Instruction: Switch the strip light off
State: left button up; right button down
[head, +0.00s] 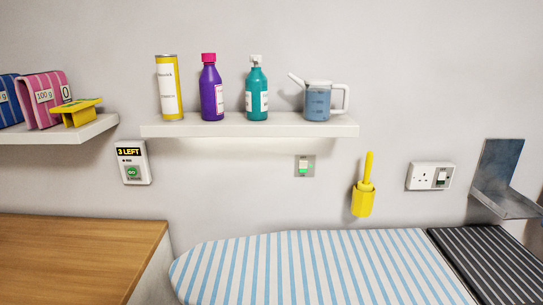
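A small wall switch (304,166) with a grey plate, a pale rocker and a green mark sits below the middle shelf (250,130). The strip light itself is not clearly visible. The wall just under that shelf looks bright, but I cannot tell what lights it. Neither of my grippers is in view.
On the shelf stand a yellow tin (169,90), purple bottle (211,90), teal bottle (257,92) and jug (318,102). A control box (133,162), yellow brush holder (363,200) and socket (430,176) flank the switch. A striped ironing board (310,265) lies below.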

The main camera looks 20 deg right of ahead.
aim_at(303, 165)
jog(key=i+j+z, duration=0.1)
jog(key=j, duration=0.3)
jog(key=i+j, duration=0.2)
jog(key=j, duration=0.15)
jog(key=i+j+z, duration=0.15)
jog(key=j, duration=0.25)
jog(key=i+j+z, duration=0.1)
jog(key=j, duration=0.3)
